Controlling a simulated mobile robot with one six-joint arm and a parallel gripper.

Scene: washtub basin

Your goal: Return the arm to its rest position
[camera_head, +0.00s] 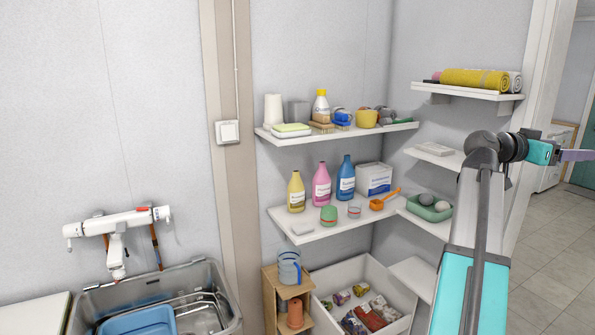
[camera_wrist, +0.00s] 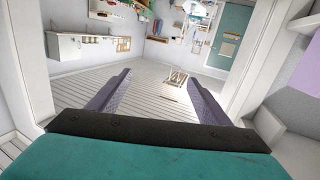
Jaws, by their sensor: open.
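My gripper (camera_wrist: 153,93) shows in the wrist view with its two purple fingers wide apart. It is open and nothing is between the fingers. Beyond them lie a doorway and the plank floor of another room. In the head view my teal and grey arm rises at the right, and its wrist points right toward the doorway. A purple finger of my gripper (camera_head: 577,156) shows at the right edge there, clear of the shelves.
A wall shelf (camera_head: 330,136) with bottles and cups and a lower shelf (camera_head: 330,230) stand left of my arm. A steel washtub (camera_head: 215,285) holds a blue basin (camera_head: 138,322). A white bin (camera_head: 330,280) holds packets. The door frame (camera_head: 545,60) is close to my wrist.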

